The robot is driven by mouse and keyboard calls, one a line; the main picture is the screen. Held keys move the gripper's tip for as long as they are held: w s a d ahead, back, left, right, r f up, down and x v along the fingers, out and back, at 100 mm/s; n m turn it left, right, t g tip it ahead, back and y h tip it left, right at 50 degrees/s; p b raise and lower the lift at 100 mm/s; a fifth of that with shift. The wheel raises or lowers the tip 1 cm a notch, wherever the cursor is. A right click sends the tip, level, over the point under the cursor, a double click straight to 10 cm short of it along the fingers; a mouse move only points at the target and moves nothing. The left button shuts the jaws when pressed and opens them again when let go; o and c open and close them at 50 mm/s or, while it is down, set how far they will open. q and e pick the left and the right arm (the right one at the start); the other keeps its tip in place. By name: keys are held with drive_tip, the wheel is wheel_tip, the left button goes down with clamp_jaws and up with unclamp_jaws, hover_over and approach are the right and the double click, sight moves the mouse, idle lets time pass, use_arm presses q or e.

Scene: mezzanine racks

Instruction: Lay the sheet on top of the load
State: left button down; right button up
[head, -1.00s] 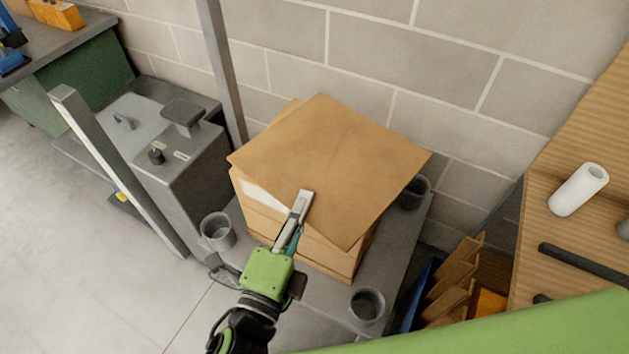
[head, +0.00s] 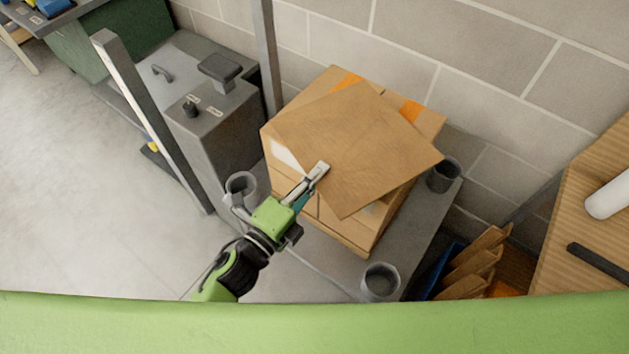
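The brown sheet (head: 365,145) is over the top of the load (head: 285,172), a stack of cardboard boxes with orange tape on the grey platform of a cart. The sheet is turned askew to the boxes, so box tops show past its far and right edges. One corner reaches out past the load's right side. I cannot tell whether it lies flat on the boxes or is slightly above them. My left gripper (head: 319,172) is shut on the sheet's near-left edge, one finger showing on top. My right gripper is not in view.
Grey cups (head: 380,281) stand at the platform's corners. A grey cart body (head: 212,115) and posts are at left, a block wall behind. At right are a wooden bench (head: 590,215) with a white roll (head: 607,199) and a bin of cardboard pieces (head: 475,262). Floor at left is clear.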

use_arm(q)
drive_tip(key=shift+w+a+f, duration=0.15)
drive_tip(key=shift+w+f, duration=0.05)
drive_tip(key=f, duration=0.3)
drive_tip(key=shift+w+a+f, duration=0.2)
drive_tip(key=shift+a+f, duration=0.05)
drive_tip(key=shift+f, duration=0.15)
drive_tip(key=shift+f+b, duration=0.15)
drive_tip(key=shift+b, duration=0.25)
drive_tip(key=c, duration=2.3)
unclamp_jaws()
